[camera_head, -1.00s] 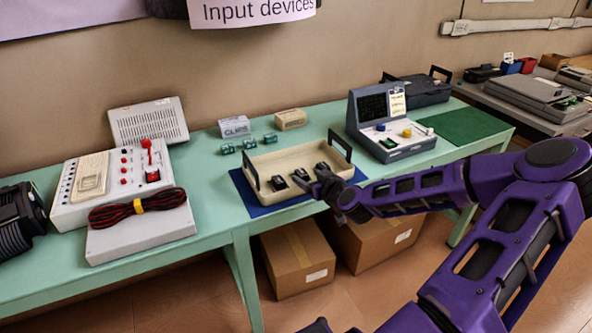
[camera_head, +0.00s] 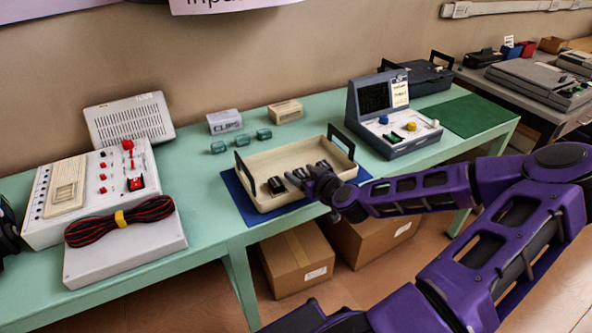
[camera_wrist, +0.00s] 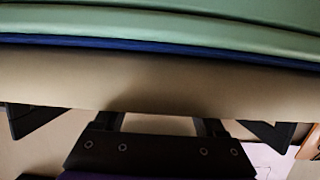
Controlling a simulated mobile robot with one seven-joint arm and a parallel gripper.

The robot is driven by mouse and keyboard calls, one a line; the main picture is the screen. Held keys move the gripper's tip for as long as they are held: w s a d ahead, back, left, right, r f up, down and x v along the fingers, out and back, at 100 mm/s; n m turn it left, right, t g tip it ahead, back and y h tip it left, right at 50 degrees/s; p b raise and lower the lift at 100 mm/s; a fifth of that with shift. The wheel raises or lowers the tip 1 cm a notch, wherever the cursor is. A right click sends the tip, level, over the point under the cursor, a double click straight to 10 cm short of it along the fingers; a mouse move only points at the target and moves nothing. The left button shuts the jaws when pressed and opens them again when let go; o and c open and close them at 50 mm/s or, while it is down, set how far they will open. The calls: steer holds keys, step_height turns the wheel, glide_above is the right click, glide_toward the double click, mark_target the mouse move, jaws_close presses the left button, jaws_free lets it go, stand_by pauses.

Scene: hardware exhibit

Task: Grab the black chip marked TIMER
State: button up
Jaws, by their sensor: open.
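A beige tray (camera_head: 272,164) with black handles holds a few small black chips. One chip (camera_head: 276,185) lies at the left of the tray. Others (camera_head: 302,172) (camera_head: 323,165) lie further right and are partly covered by my gripper. No marking on them can be read, so I cannot tell which says TIMER. My gripper (camera_head: 296,179) reaches over the tray's front edge, close to the chips. It is open and holds nothing visible. In the wrist view its dark fingers (camera_wrist: 155,128) are spread in front of a tan surface, probably the tray; no chip shows there.
The tray stands on a blue mat (camera_head: 240,200) on the green table (camera_head: 205,188). Teal parts (camera_head: 241,141) and a CLIPS box (camera_head: 225,122) lie behind it. A grey console (camera_head: 390,120) stands to the right, and a white panel with coiled cable (camera_head: 118,220) to the left.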

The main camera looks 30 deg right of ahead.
steer(key=shift+w, duration=0.2)
jaws_close()
stand_by(0.3)
